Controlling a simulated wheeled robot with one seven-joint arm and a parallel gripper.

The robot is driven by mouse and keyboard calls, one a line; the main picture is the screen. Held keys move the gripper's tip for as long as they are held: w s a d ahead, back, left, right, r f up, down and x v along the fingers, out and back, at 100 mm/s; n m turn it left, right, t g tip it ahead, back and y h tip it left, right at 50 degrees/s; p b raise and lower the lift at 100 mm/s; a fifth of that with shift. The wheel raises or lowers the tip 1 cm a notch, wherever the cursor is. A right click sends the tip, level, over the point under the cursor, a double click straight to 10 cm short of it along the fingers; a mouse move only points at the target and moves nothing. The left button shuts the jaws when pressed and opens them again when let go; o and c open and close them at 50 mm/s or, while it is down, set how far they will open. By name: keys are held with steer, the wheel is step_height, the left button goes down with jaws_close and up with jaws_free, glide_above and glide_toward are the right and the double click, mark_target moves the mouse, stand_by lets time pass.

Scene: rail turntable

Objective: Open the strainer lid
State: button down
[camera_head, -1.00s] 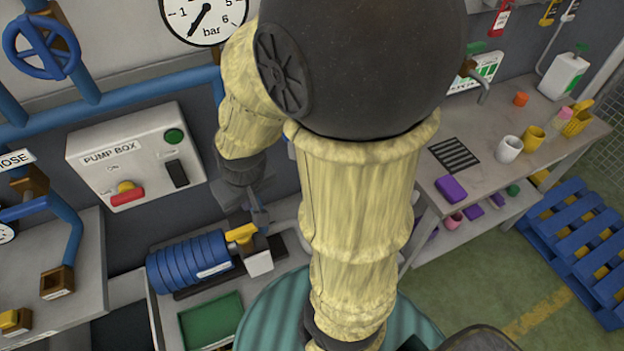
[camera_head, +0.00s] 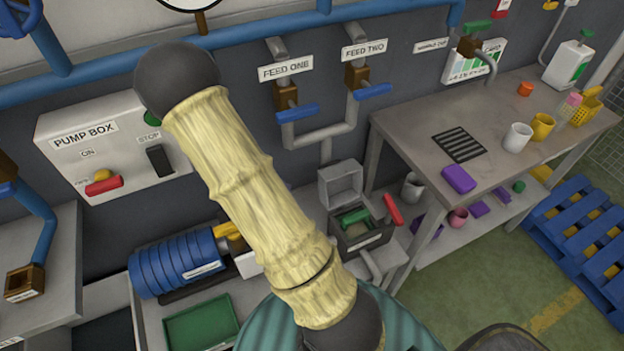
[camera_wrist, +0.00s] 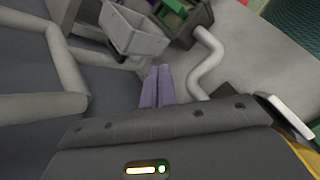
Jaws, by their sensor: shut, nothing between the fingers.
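The strainer is a dark grey box (camera_head: 362,236) with a green handle (camera_head: 355,216) inside it, right of centre in the head view. Its light grey hollow lid (camera_head: 340,186) stands raised at the box's back edge, so the top is open. In the wrist view the lid (camera_wrist: 133,30) and part of the box (camera_wrist: 188,18) show at the top. My gripper (camera_wrist: 157,72) is shut and empty, its fingertips just below the lid and apart from it in the picture. In the head view my gripper is hidden.
A bent pale pipe (camera_wrist: 203,65) runs right of my fingers in the wrist view. A red handle (camera_head: 392,208) stands right of the strainer. Blue hose (camera_head: 176,264) and a green tray (camera_head: 200,325) lie to the left. A workbench (camera_head: 410,135) is to the right.

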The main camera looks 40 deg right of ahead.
steer(key=w+d+f+n+t+h+b, duration=0.2)
steer(key=w+d+f+n+h+b, duration=0.1)
steer(key=w+d+f+n+h, duration=0.1)
steer(key=w+d+f+h, duration=0.1)
steer(key=w+f+h, duration=0.1)
steer(key=w+f, duration=0.1)
steer(key=shift+d+f+n, duration=0.25)
steer(key=shift+n, duration=0.05)
steer(key=shift+d, duration=0.1)
steer(key=p+x, duration=0.1)
steer(key=x, duration=0.8)
steer(key=shift+d+f, duration=0.2)
steer(key=shift+d, duration=0.15)
